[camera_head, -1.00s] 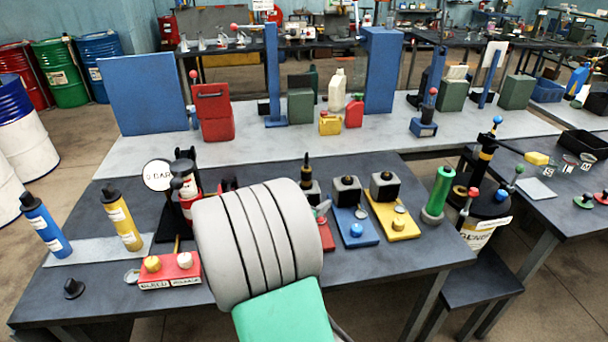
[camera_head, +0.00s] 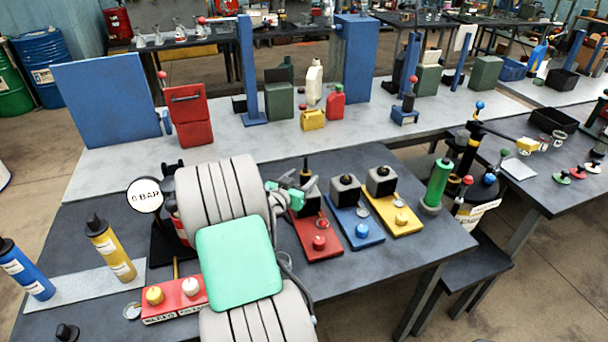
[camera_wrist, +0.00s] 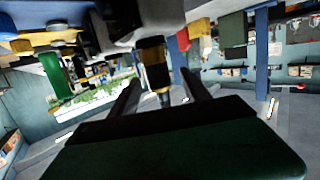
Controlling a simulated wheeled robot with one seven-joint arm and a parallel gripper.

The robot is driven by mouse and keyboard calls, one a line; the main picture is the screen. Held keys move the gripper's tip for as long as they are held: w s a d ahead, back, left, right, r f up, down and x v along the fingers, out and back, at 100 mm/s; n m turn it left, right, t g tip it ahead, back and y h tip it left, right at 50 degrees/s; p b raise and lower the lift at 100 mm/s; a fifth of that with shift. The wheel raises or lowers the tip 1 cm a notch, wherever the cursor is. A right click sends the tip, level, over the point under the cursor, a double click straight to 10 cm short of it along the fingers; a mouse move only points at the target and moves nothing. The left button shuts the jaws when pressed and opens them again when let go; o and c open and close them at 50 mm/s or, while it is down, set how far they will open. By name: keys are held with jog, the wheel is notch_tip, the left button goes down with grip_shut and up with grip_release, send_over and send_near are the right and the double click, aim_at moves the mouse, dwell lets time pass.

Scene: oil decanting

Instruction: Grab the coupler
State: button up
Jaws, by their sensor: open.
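The coupler is a small black and gold upright cylinder (camera_head: 305,170) on the dark block of the red-based unit (camera_head: 318,240). In the wrist view, which is upside down, the coupler (camera_wrist: 154,66) hangs from the dark block and shows between my two fingers. My gripper (camera_head: 292,190) is open, just left of the red unit in the head view. In the wrist view my gripper (camera_wrist: 161,84) has a finger on each side of the coupler, with gaps. I cannot tell how deep the coupler sits between them. My arm hides part of the bench.
A blue-based unit (camera_head: 362,233) and a yellow-based unit (camera_head: 403,217) stand to the right. A green cylinder (camera_head: 438,184) stands beyond them. A round gauge (camera_head: 145,196) and a red button box (camera_head: 175,300) are left of my arm. Bare bench lies at the front right.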

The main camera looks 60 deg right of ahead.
jog(key=shift+s+d+f, duration=0.1)
jog(key=shift+d+f, duration=0.05)
jog(key=shift+d, duration=0.45)
jog(key=shift+d+f, duration=0.1)
jog(key=shift+d, duration=0.45)
jog(key=shift+c, duration=0.5)
grip_shut()
